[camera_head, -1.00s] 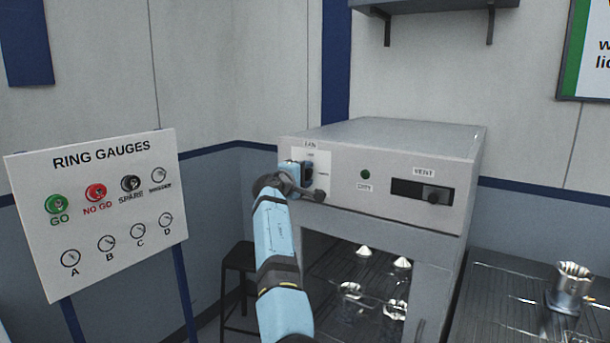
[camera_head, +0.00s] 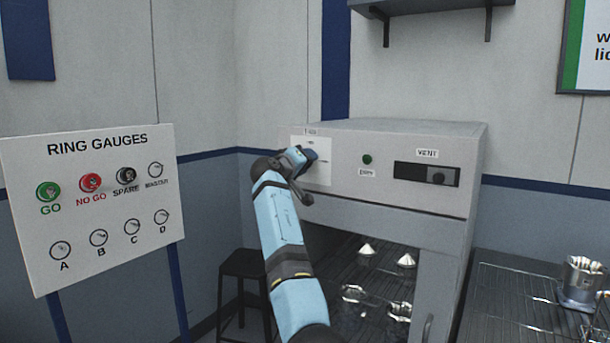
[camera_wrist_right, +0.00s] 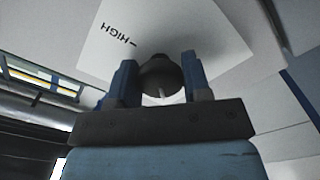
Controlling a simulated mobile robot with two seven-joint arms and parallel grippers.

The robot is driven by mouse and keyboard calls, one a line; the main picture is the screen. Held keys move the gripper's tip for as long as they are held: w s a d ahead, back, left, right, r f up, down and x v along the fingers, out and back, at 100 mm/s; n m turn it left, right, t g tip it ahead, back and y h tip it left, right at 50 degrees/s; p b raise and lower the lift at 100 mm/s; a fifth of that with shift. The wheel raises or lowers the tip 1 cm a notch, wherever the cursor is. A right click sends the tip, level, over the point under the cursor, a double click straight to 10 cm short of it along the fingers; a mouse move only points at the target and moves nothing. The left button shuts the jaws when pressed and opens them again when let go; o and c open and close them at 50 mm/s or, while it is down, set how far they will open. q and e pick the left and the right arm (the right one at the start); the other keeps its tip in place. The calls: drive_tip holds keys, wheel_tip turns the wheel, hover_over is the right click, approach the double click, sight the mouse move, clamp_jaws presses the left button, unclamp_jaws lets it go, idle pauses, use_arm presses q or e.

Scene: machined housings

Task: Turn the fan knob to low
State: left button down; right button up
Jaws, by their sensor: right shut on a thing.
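The fan knob (camera_wrist_right: 160,74) is a dark round knob with a pale mark on its lower side in the right wrist view. My right gripper (camera_wrist_right: 160,80) is shut on it, one blue finger on each side. The white fan label plate (camera_head: 320,175) is behind the knob, on the upper left of the cabinet front. The word HIGH (camera_wrist_right: 115,34) shows at the upper left of the wrist view. In the head view my right gripper (camera_head: 306,155) hides the knob and part of the plate. The low marking cannot be read. My left gripper is not in view.
The grey cabinet (camera_head: 400,134) has a green button (camera_head: 367,160) and a vent slider (camera_head: 438,178). Shiny parts stand inside its open lower chamber. A ring gauges board (camera_head: 95,225) stands at left, and a black stool (camera_head: 243,264) is below my arm.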

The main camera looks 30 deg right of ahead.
drive_tip(key=m+b, duration=0.4)
drive_tip(key=m, duration=0.1)
drive_tip(key=shift+f+m, duration=0.2)
drive_tip(key=shift+m, duration=0.1)
drive_tip(key=shift+m+b, duration=0.7)
drive_tip(key=shift+m, duration=0.4)
drive_tip(key=shift+r+m+b, duration=0.15)
drive_tip(key=shift+m+b, duration=0.25)
drive_tip(key=shift+m, duration=0.4)
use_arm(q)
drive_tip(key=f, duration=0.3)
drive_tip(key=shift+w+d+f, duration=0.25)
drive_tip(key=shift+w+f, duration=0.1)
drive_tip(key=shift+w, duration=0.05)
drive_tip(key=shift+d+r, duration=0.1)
use_arm(e)
drive_tip(key=shift+m, duration=0.3)
drive_tip(key=o, duration=0.9)
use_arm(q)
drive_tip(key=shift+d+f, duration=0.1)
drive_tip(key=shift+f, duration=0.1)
